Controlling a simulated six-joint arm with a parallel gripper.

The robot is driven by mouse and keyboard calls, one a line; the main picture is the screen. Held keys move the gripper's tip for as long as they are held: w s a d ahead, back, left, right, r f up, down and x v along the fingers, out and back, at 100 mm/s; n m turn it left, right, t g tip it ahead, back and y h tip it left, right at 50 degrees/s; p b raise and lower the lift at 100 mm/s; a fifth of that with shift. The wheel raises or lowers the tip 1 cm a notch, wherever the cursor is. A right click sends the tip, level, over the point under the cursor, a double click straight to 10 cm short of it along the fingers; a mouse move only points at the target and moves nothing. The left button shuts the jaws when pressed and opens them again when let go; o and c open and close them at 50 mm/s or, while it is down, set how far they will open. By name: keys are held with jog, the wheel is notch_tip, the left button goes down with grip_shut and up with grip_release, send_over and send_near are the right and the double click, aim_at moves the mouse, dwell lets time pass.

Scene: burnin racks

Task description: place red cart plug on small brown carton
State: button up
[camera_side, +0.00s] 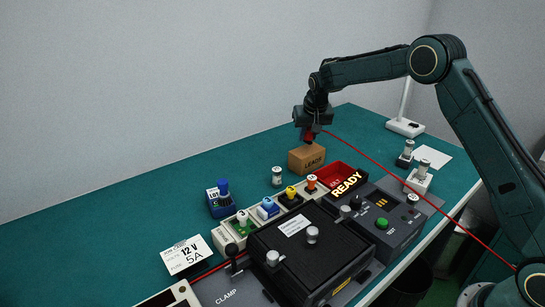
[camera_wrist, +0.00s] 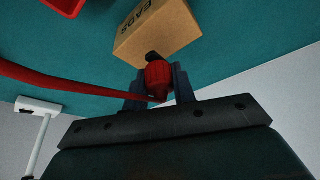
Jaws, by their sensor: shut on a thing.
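My gripper (camera_side: 309,130) is shut on the red cart plug (camera_side: 308,136), which hangs pointing down, with a red cable (camera_side: 400,178) trailing from it to the right. The small brown carton (camera_side: 306,160), marked LEADS, stands on the teal bench just below the plug in the side view. In the wrist view the plug (camera_wrist: 158,75) sits between the two dark fingers, its black tip overlapping the edge of the carton (camera_wrist: 150,32). I cannot tell whether the plug touches the carton.
A row of coloured plugs, a black clamp box (camera_side: 312,250) and a grey test unit (camera_side: 383,215) fill the front. The bench's back left is clear.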

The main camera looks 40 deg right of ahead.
jog(key=shift+f, duration=1.15)
jog(key=shift+f, duration=0.15)
jog(key=o, duration=1)
jog(key=shift+v, duration=6.15)
